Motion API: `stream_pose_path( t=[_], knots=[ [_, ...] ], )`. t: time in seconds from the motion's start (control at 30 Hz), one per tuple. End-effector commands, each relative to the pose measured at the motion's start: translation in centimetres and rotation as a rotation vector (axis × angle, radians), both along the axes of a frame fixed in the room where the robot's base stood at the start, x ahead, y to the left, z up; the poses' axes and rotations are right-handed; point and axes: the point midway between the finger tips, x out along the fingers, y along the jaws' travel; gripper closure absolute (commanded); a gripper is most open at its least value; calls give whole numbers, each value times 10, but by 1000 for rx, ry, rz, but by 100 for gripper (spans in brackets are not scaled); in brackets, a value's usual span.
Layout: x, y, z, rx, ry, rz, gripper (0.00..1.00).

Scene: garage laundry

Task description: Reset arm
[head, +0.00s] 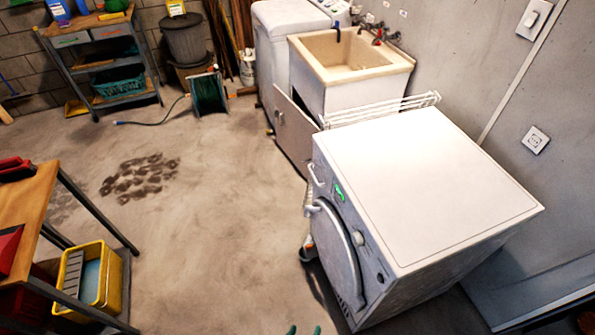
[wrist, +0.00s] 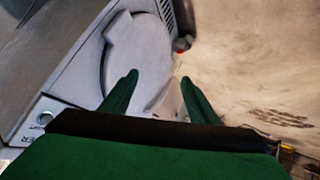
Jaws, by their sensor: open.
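My gripper (wrist: 158,80) shows in the wrist view with its two green fingers spread apart and nothing between them. In the head view only the green fingertips of my gripper (head: 304,330) show at the bottom edge, over the floor; the rest of my arm is out of view there. The white front-loading machine (head: 425,185) stands right of the fingertips in the head view. Its round door (head: 337,255) looks closed. In the wrist view the machine's door (wrist: 140,50) lies behind the fingers; I cannot tell how far off it is.
A workbench (head: 45,205) with a yellow bucket (head: 112,290) under it stands at the left. A sink (head: 352,60) and a drying rack (head: 385,108) are behind the machine. A hose (head: 155,122) lies at the back. The middle floor (head: 220,220) is clear, with a dark stain.

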Motion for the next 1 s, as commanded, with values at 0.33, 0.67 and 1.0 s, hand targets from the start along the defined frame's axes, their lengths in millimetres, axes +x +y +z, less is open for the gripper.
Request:
stream_pose_path(
  t=[0.33,0.67,1.0],
  knots=[
    [-73,32,95,210,-182,159,45],
    [-110,28,229,288,-446,176,45],
    [-117,20,272,288,-534,161,45]
  ],
)
